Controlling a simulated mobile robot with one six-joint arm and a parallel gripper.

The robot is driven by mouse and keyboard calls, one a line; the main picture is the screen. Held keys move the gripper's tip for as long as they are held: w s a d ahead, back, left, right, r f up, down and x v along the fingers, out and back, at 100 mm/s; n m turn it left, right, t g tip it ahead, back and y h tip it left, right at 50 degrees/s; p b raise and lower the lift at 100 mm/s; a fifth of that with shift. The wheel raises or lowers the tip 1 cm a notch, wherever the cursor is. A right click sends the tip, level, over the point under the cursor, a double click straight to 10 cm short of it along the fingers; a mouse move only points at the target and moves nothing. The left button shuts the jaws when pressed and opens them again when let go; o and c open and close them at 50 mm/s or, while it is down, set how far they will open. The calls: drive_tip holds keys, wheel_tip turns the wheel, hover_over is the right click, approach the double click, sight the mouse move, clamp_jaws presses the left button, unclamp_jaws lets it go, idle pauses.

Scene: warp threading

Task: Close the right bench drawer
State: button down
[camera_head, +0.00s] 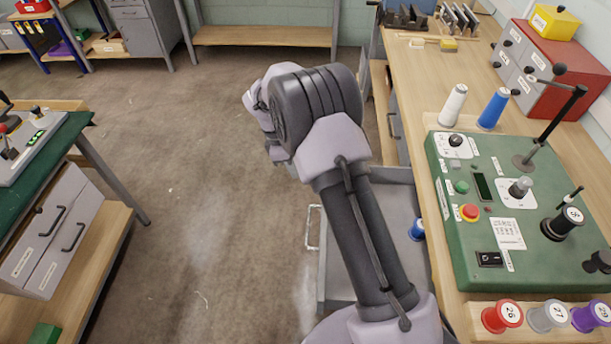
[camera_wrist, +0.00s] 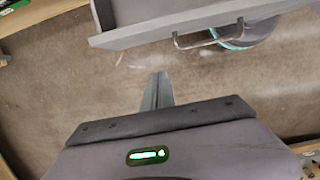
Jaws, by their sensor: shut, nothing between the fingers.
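The right bench drawer (camera_head: 322,272) is grey and stands pulled out from under the right bench. Its handle (camera_head: 312,228) faces left, over the open floor. A blue spool (camera_head: 417,229) sits inside it. My arm crosses above the drawer and hides much of its inside. In the wrist view, the drawer's grey front (camera_wrist: 150,33) and its handle (camera_wrist: 207,40) show at the top. My gripper (camera_wrist: 159,77) is shut and empty, apart from the drawer, with floor seen behind its tips. In the head view my arm hides the fingers.
The right bench top carries a green control panel (camera_head: 465,262), a white spool (camera_head: 453,104), a blue spool (camera_head: 493,109) and a red cabinet (camera_head: 560,90). Another bench with closed grey drawers (camera_head: 55,225) stands at the left. The brown floor (camera_head: 200,190) between the benches is clear.

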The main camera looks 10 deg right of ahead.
drive_tip(key=s+d+f+b, duration=0.2)
drive_tip(key=d+f+b, duration=0.4)
drive_tip(key=f, duration=0.3)
drive_tip(key=shift+f, duration=0.3)
drive_tip(key=shift+d, duration=0.1)
drive_tip(key=s+d+p, duration=0.2)
drive_tip(key=d, duration=0.5)
drive_tip(key=s+d+p, duration=0.2)
drive_tip(key=s+d, duration=0.1)
drive_tip(key=d, duration=0.5)
drive_tip(key=s+d+p, duration=0.2)
drive_tip(key=d+p, duration=0.1)
drive_tip(key=d, duration=0.5)
drive_tip(key=shift+s+d, duration=0.15)
drive_tip(key=shift+s, duration=0.15)
